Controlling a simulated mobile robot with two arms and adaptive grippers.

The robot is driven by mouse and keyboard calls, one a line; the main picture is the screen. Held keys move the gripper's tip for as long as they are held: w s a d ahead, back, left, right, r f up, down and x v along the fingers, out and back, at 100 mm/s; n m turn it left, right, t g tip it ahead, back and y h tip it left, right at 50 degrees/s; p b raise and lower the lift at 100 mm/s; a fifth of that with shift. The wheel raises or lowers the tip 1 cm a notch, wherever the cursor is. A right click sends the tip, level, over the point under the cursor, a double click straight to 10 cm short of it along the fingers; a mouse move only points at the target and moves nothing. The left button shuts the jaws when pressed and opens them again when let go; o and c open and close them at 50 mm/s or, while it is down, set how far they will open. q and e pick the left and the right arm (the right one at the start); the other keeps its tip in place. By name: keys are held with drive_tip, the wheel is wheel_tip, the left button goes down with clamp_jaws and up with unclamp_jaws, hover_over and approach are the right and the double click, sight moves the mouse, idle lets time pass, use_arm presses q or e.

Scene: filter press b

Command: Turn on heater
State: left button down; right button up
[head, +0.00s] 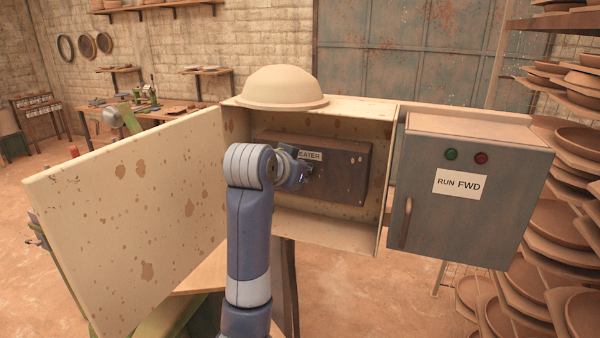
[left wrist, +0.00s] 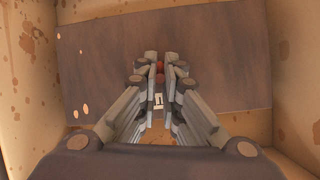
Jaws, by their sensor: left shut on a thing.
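A brown heater panel (head: 345,172) with a partly hidden label reading "EATER" (head: 308,155) sits inside an open cream, rust-spotted cabinet (head: 330,231). The panel also shows in the left wrist view (left wrist: 228,55). My left gripper (head: 303,172) reaches into the cabinet at the front of the panel. In the left wrist view its fingers (left wrist: 160,68) are closed on a small red part (left wrist: 160,79) that is mostly hidden between them. A small white piece with a dark mark (left wrist: 158,101) shows between the fingers. My right gripper is not seen.
The cabinet door (head: 130,215) stands swung wide to the left. A cream dome (head: 283,86) rests on the cabinet top. To the right is a closed grey "RUN FWD" box (head: 470,215) with a green button (head: 451,154) and a red button (head: 481,158). Shelves of plates stand at far right.

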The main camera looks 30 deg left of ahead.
use_arm(q)
drive_tip(key=c, duration=1.8)
unclamp_jaws()
drive_tip(key=shift+o, duration=0.6)
drive_tip(key=shift+a+f, duration=0.1)
drive_tip(key=shift+w, duration=0.2)
drive_tip(key=v, duration=0.7)
drive_tip(key=shift+s+d, duration=0.2)
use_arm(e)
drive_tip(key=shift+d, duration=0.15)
use_arm(q)
drive_tip(key=shift+a, duration=0.1)
